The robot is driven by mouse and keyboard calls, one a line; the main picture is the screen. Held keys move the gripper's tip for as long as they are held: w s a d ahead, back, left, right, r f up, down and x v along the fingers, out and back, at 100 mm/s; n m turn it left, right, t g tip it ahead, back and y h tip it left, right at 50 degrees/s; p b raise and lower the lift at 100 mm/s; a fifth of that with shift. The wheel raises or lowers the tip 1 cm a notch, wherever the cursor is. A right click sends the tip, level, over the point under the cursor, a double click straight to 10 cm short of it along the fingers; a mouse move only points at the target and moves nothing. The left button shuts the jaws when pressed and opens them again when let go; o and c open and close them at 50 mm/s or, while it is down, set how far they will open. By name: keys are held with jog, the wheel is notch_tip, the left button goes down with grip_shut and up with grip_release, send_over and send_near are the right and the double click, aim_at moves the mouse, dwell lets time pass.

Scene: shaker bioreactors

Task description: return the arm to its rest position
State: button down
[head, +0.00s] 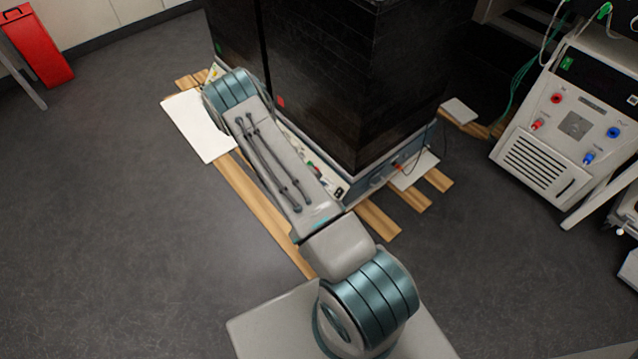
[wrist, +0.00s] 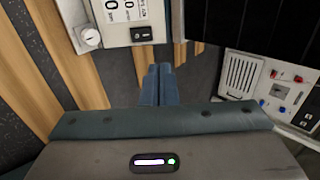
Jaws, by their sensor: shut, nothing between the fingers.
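My arm (head: 285,165) shows in the head view, stretched from my base at the bottom toward the upper left, along the side of a large black cabinet. The arm's far end and the gripper are hidden there behind its own joint. In the wrist view my gripper (wrist: 161,72) points away from the camera, its two blue-grey fingers side by side and shut with nothing between them. The fingertips are close to the lower edge of a light panel with a knob and a display (wrist: 125,22).
The black cabinet (head: 330,80) stands on wooden slats (head: 255,205), close to my arm. A white board (head: 200,125) lies by the slats. A white instrument (head: 560,130) stands at right, a red case (head: 35,45) at upper left. The grey floor at left is clear.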

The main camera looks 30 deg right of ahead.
notch_tip(320, 180, up, 38)
jog(key=s+a+m+g+y+p, duration=0.1)
jog(key=s+a+m+p, duration=0.15)
jog(key=m+p, duration=1.3)
jog(key=s+a+r+m+y+p, duration=0.2)
jog(key=s+a+r+m+p, duration=0.2)
jog(key=r, duration=0.7)
jog(key=s+a+r+m+t+y+p, duration=0.1)
jog(key=s+a+r+m+y+p, duration=0.2)
jog(key=s+r+m, duration=0.5)
jog(key=s+a+r+m+t+y+p, duration=0.1)
jog(key=s+a+r+m+y+p, duration=0.1)
jog(key=s+a+r+m+p, duration=0.4)
notch_tip(320, 180, up, 9)
jog(key=m, duration=0.5)
jog(key=shift+s+a+r+y, duration=0.15)
jog(key=shift+s+r+y, duration=0.05)
jog(key=shift+s+y, duration=0.2)
